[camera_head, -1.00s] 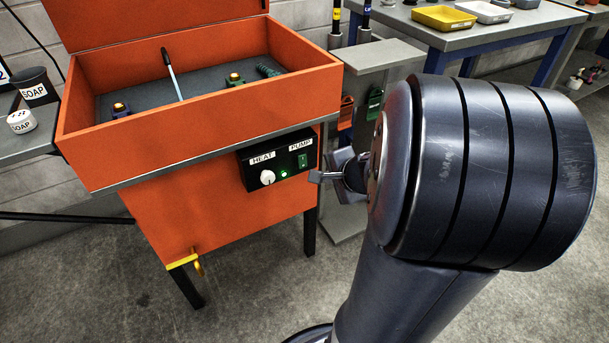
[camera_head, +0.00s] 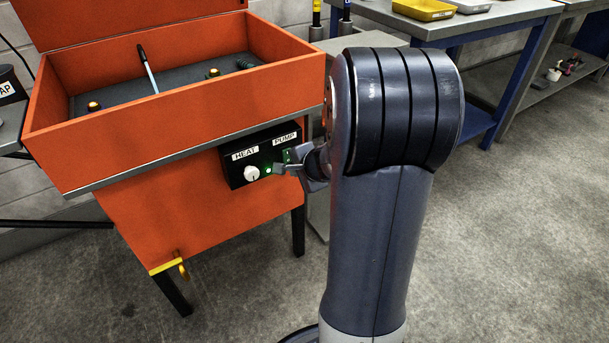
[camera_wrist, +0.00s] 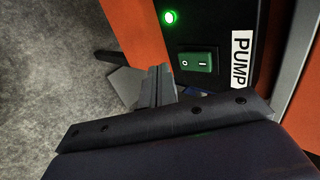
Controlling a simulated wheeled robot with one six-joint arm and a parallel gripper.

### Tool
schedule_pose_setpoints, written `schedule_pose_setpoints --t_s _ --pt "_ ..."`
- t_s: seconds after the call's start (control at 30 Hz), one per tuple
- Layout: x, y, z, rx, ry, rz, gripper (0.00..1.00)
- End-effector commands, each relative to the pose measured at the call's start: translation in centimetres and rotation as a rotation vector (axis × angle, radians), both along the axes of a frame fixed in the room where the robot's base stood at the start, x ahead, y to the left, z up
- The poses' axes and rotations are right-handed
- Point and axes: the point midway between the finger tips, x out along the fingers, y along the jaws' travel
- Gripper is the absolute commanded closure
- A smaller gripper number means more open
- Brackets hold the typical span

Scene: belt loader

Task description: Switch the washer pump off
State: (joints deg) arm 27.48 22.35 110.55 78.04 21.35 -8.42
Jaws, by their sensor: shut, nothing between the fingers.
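The orange washer (camera_head: 160,133) stands at the left in the head view, with a black control panel (camera_head: 237,176) on its front. The pump switch, a green rocker marked O and I, shows in the wrist view (camera_wrist: 197,61) beside its PUMP label (camera_wrist: 241,58). The green lamp (camera_wrist: 169,17) next to it is lit. In the head view my gripper (camera_head: 280,169) is in front of the panel and partly covers the switch. In the wrist view my gripper (camera_wrist: 156,75) is shut and empty, a little off the switch; contact cannot be told.
A yellow-handled drain valve (camera_head: 168,266) sits low on the washer. A blue-legged bench (camera_head: 480,30) stands behind at the right. The floor at the right is clear.

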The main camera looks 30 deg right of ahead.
Motion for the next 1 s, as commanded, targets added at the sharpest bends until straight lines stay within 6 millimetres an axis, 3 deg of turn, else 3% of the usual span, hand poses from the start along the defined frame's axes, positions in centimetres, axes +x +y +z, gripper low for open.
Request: schedule_pose_setpoints --t_s 0.1,0.3,1.0 --pt "1.5 0.1 0.1 0.000 0.000 0.003 1.00" --pt "2.6 0.1 -0.1 0.000 -0.001 0.000 1.00" --pt "3.1 0.1 -0.5 0.000 -0.046 0.000 1.00"
